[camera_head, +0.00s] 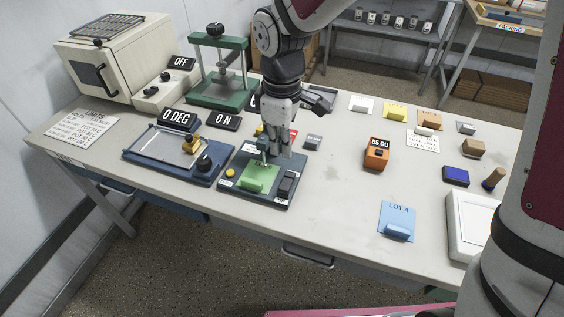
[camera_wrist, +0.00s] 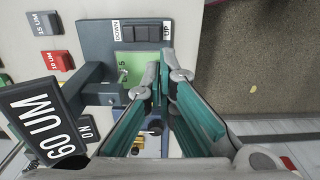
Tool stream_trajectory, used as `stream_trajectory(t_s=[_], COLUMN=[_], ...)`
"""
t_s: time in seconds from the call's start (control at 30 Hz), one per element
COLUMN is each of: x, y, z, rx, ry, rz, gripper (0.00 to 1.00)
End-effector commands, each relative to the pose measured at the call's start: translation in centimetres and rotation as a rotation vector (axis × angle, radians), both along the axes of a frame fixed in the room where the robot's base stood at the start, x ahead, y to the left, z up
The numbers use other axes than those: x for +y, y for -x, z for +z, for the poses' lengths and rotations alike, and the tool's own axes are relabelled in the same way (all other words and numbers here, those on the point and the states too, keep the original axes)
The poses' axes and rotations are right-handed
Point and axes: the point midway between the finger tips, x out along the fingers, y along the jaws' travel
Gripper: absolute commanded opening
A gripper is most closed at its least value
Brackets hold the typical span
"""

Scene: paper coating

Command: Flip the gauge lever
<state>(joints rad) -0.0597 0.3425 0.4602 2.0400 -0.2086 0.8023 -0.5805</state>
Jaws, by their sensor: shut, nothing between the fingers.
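The gauge (camera_head: 238,186) is a dark grey base on the table, with a green block (camera_head: 258,177) on it and a yellow button at its left. Its black lever (camera_head: 287,186) stands at the right side. In the wrist view the lever (camera_wrist: 146,33) is a black rocker between labels DOWN and UP. My gripper (camera_head: 268,155) is shut and empty, pointing down over the gauge. In the wrist view its teal fingertips (camera_wrist: 168,66) appear beside the green block (camera_wrist: 128,66), just short of the lever; contact cannot be told. The gripper hides part of the gauge's rear.
A display reading 60 UM (camera_wrist: 44,122) stands close to my fingers in the wrist view. A blue coater with a glass plate (camera_head: 165,150) sits left of the gauge. An orange tester (camera_head: 376,154) stands to the right. The table between them is mostly clear.

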Motion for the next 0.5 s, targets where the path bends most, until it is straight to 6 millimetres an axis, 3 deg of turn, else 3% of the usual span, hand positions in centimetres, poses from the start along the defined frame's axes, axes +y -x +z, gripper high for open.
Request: stream_trajectory(t_s=[0.5], x=[0.0], y=[0.2], z=[-9.6], rx=[0.005], ry=[0.002], rz=[0.002], gripper=[0.0])
